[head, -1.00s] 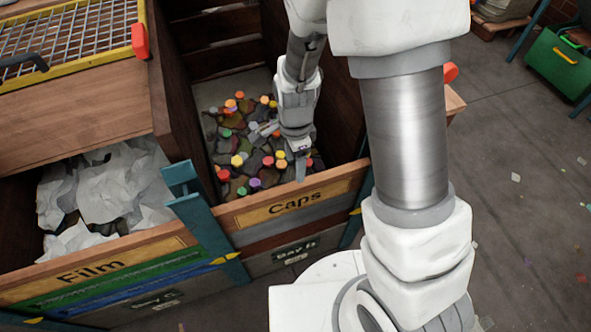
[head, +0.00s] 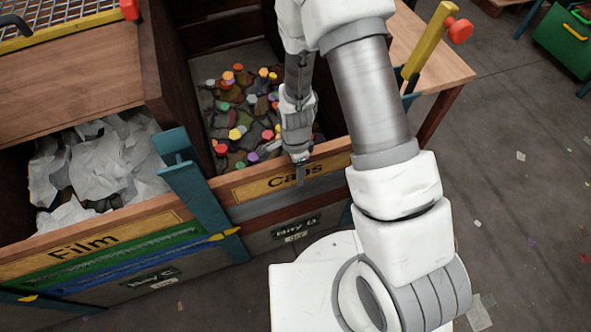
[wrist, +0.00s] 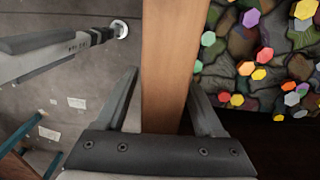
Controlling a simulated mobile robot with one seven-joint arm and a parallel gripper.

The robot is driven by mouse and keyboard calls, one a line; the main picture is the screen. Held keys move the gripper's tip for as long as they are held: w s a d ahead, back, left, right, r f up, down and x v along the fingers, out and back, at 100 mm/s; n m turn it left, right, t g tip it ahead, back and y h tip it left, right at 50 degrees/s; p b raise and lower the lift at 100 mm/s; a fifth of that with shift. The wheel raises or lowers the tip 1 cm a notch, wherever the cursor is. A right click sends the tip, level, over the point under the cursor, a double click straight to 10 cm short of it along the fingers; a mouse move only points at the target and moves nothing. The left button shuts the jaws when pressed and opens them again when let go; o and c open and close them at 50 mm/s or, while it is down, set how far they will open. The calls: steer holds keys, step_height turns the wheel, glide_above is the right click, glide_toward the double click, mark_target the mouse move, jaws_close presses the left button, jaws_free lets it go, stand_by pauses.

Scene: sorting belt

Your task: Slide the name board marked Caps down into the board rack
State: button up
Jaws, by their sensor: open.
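The name board marked Caps (head: 245,190) is a wooden board with a yellow label, on edge at the front of the caps bay. It lies above grey and dark boards; I cannot tell how deep it sits. My gripper (head: 300,180) is at its top edge and hides part of the lettering. In the wrist view, the board's top edge (wrist: 166,55) runs between the two open fingers of my gripper (wrist: 162,78), one finger on each side. No firm contact shows. The rack's blue left post (head: 196,195) is visible; the right post is mostly hidden by my arm.
The bay behind holds several coloured caps (head: 233,135). The Film board (head: 130,232) fronts the bay at left with white crumpled film (head: 105,165). A wooden table (head: 440,70) with a yellow post stands at right. Floor in front is clear apart from scraps.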

steer(key=shift+f, duration=0.25)
jaws_close()
stand_by(1.3)
steer(key=c, duration=0.7)
jaws_free()
jaws_close()
